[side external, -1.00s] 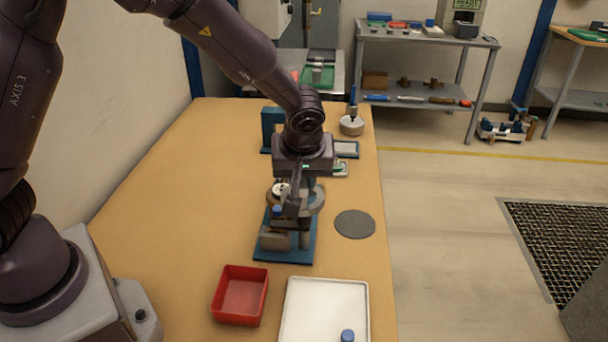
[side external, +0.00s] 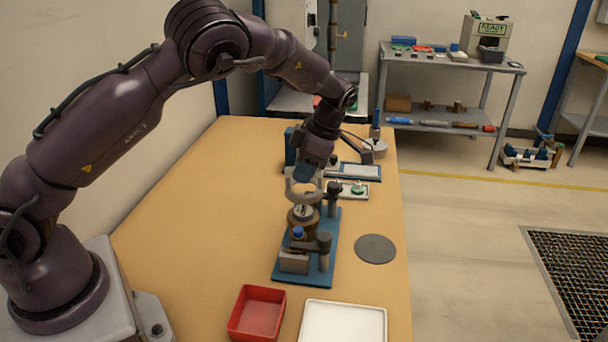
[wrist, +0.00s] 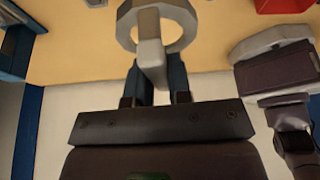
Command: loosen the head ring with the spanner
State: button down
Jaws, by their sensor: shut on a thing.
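My gripper (side external: 306,175) is shut on the handle of a grey ring spanner. In the wrist view the handle (wrist: 150,55) lies between my two blue fingers (wrist: 158,78), with the open ring pointing away from them. In the side view the spanner's ring (side external: 303,193) hangs tilted just above and behind the meter, seemingly apart from it. The meter (side external: 303,218), with a brown head ring and a pale dial on top, stands in a fixture on a blue base plate (side external: 331,225). Whether the head ring has turned I cannot tell.
Dark posts and a blue knob (side external: 298,232) stand close around the meter. A grey disc (side external: 375,248) lies to its right. A red bin (side external: 256,312) and a white tray (side external: 343,322) are in front. Small trays lie behind. The table's left side is clear.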

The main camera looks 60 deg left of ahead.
jog(key=shift+s+d+r+n, duration=0.25)
jog(key=shift+s+d+n, duration=0.1)
jog(key=shift+n, duration=0.35)
jog(key=shift+f+m+t+y, duration=0.1)
jog(key=shift+f+m+t, duration=0.75)
jog(key=shift+m, duration=2.6)
jog(key=shift+f+m+t+y, duration=0.1)
jog(key=shift+f+m+t, duration=0.25)
jog(key=shift+m+t, duration=2.1)
jog(key=shift+f+m+y, duration=0.1)
jog(key=shift+f+m, duration=0.5)
jog(key=shift+m, duration=3.9)
jog(key=shift+f, duration=1.4)
